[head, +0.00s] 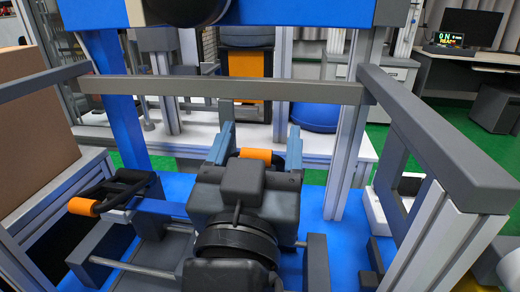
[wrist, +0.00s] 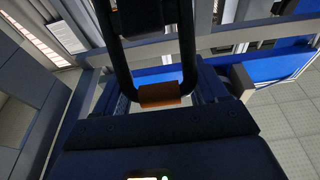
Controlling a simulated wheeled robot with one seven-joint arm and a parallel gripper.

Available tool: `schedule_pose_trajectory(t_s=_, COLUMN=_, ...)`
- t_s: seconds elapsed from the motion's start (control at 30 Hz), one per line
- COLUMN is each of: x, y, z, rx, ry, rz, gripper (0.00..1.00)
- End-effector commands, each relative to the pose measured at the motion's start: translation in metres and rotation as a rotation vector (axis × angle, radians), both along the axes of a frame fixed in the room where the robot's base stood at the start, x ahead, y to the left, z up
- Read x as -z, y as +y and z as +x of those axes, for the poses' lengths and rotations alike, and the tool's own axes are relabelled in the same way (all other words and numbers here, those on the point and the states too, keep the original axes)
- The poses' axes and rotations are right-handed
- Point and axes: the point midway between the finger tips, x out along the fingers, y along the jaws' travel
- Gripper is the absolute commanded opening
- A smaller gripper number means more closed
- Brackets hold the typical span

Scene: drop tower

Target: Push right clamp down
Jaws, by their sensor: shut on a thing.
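The right clamp's orange grip (head: 256,154) shows between the two blue-grey fingers of my gripper (head: 260,138) in the head view. In the wrist view the orange grip (wrist: 160,95) sits at the end of a black looped handle (wrist: 188,45), between my fingers. My gripper is shut on this handle. My wrist and arm hide the right clamp's base in the head view. The left clamp (head: 125,190), black with an orange grip, lies low at the left, apart from my gripper.
A grey crossbar (head: 220,88) spans the frame behind my gripper. A grey rail (head: 430,130) runs along the right side, and a cardboard box (head: 35,130) stands at the left. The blue base plate (head: 325,232) is bare to the right of my arm.

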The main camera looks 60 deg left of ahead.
Motion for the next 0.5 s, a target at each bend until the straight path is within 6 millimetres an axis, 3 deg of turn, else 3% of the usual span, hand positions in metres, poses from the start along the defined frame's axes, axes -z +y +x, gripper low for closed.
schedule_pose_trajectory(t_s=0.17, x=0.0, y=0.001, z=-0.0018, rx=-0.004, ry=0.001, rz=-0.001, gripper=0.18)
schedule_pose_trajectory(t_s=0.2, x=0.0, y=0.001, z=-0.0018, rx=-0.004, ry=0.001, rz=-0.001, gripper=0.74)
schedule_pose_trajectory(t_s=0.3, x=0.0, y=0.0009, z=-0.0015, rx=-0.003, ry=0.001, rz=-0.001, gripper=0.83)
schedule_pose_trajectory(t_s=0.5, x=0.0001, y=0.0005, z=-0.0009, rx=-0.002, ry=0.002, rz=-0.001, gripper=0.83)
